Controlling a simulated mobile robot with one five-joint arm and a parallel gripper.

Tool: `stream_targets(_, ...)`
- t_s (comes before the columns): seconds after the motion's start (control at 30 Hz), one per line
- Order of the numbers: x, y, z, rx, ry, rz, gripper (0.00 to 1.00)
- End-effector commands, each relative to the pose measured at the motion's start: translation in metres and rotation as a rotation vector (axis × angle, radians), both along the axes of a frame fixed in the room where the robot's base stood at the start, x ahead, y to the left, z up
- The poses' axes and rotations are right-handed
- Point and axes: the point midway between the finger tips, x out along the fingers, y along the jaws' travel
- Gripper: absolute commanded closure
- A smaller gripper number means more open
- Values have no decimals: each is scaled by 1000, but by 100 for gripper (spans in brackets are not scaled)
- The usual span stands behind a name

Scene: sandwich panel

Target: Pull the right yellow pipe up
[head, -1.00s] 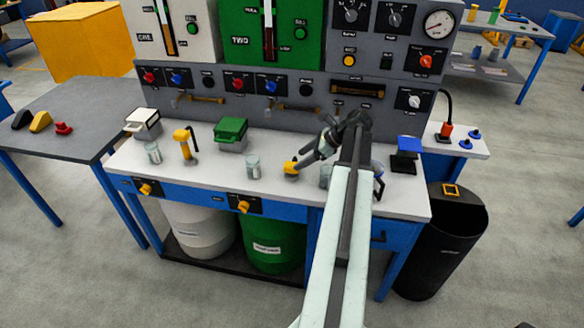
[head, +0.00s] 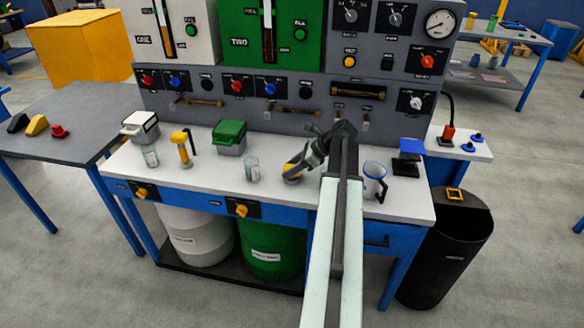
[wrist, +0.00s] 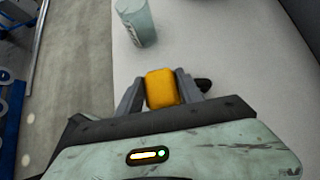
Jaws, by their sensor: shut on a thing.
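The right yellow pipe (head: 289,169) is on the white bench top, in front of the grey panel. My gripper (head: 295,168) reaches down to it from the right and is shut on its yellow top. In the wrist view the yellow top (wrist: 161,88) sits between my two fingers (wrist: 160,95). A dark part shows just right of the fingers. The pipe's lower part is mostly hidden, so I cannot tell whether it is raised. The left yellow pipe (head: 182,146) stands upright farther left on the bench.
A clear cup (head: 252,169) stands left of my gripper and shows in the wrist view (wrist: 136,22). A green box (head: 230,137) is behind it. The panel (head: 225,105) rises behind.

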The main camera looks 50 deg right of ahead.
Motion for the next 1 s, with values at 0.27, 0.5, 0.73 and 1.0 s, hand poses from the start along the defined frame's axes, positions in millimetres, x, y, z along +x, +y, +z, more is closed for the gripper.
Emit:
stream_targets(0.27,1,-2,39,-2,-3,-4,100)
stream_targets(0.5,1,-2,88,-3,-4,-4,100)
stream_targets(0.73,2,-2,91,-3,-8,-5,100)
stream_targets(1.0,2,-2,91,-2,-7,-4,35)
